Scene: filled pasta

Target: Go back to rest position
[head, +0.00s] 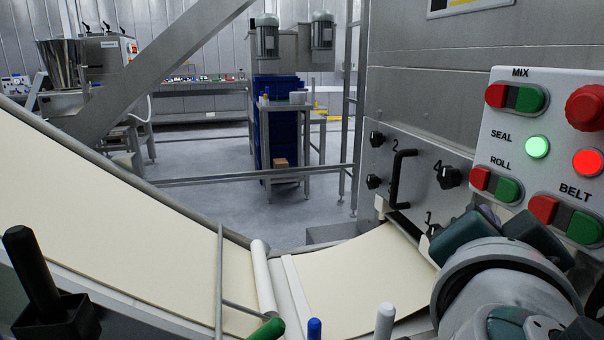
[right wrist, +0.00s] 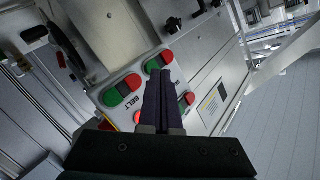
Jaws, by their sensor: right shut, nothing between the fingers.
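My right arm (head: 500,285) enters the head view at the lower right. Its gripper (head: 489,214) points away toward the control panel (head: 548,100) and covers part of the machine front. In the right wrist view the two dark purple fingers of the gripper (right wrist: 167,88) lie together, with nothing between them. They overlap the button panel marked BELT (right wrist: 150,72) in that view; I cannot tell whether they touch it. My left gripper is not in view.
A pale dough sheet (head: 120,215) runs down a sloped belt at left, and another (head: 350,280) lies under the machine front. The panel shows a lit green SEAL lamp (head: 537,147) and a bright red lamp (head: 587,163). A black lever (head: 32,270) stands at lower left.

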